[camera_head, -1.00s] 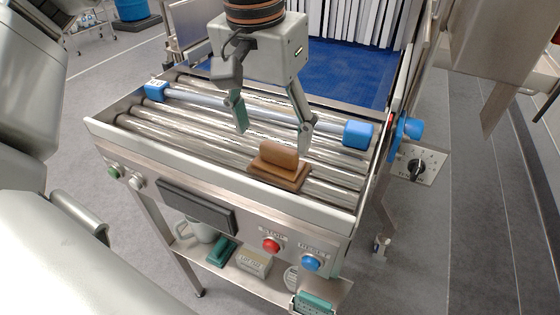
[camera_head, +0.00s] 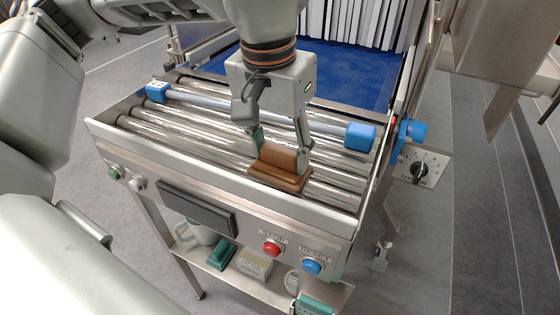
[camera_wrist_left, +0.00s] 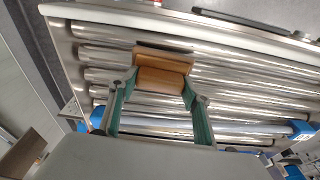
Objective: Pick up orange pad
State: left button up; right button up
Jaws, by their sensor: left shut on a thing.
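The orange-brown pad (camera_head: 282,178) has a flat base and a raised rounded grip block. It lies on the metal rollers near the front right of the conveyor. My left gripper (camera_head: 280,155) is over it, with its fingers on either side of the raised block, shut on it. In the left wrist view the pad (camera_wrist_left: 162,74) sits between the green-lined fingertips of the gripper (camera_wrist_left: 160,84). The base still appears to be on the rollers. My right gripper is not in view.
A grey bar with blue ends (camera_head: 359,137) lies across the rollers behind the pad. A metal side rail (camera_head: 320,207) runs along the front. A red button (camera_head: 271,249) and a blue button (camera_head: 312,267) are below it. A blue belt (camera_head: 350,75) leads to the strip curtain.

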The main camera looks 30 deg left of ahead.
aim_at(280, 149)
pick_arm(q)
notch_tip(280, 149, up, 20)
jog(key=p, duration=0.3)
jog(key=shift+p, duration=0.4)
jog(key=o, duration=0.4)
jog(key=c, duration=0.5)
